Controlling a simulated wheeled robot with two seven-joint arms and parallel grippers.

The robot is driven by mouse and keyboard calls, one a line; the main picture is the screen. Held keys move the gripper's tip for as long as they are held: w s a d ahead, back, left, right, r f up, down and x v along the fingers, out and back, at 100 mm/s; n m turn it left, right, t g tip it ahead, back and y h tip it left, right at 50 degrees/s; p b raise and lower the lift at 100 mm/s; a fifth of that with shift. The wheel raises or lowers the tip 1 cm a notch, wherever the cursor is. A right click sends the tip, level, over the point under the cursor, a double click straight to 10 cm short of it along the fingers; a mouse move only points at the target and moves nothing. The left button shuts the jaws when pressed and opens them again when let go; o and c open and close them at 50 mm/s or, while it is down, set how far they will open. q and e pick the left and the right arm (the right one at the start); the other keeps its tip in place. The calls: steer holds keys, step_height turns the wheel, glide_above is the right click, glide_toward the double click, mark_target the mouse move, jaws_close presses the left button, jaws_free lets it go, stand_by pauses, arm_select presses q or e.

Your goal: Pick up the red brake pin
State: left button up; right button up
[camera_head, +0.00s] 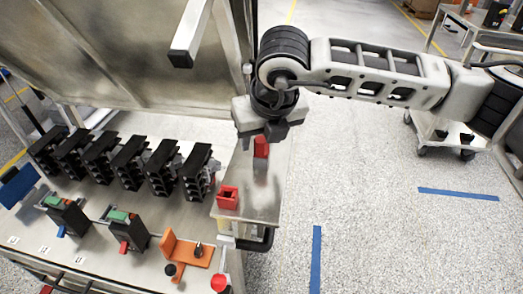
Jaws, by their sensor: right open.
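A small upright red piece (261,146), which looks like the red brake pin, stands on the metal side shelf (262,205) at the right end of the bench. My right gripper (268,132) is directly above and around its top, pointing down. The gripper is open; its fingers are partly hidden by its own body, and I cannot tell whether they touch the pin. A red square holder with a dark opening (228,197) sits on the same shelf, nearer the front. My left gripper is not in view.
A row of black breakers (130,158) stands on the bench. In front are two green-topped devices (118,216), an orange bracket (185,250) and a red knob (220,282). A metal panel (120,60) rises behind.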

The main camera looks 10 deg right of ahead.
steer(key=shift+x, duration=0.8)
steer(key=shift+r, duration=0.1)
steer(key=c, duration=0.9)
steer(key=shift+c, duration=0.2)
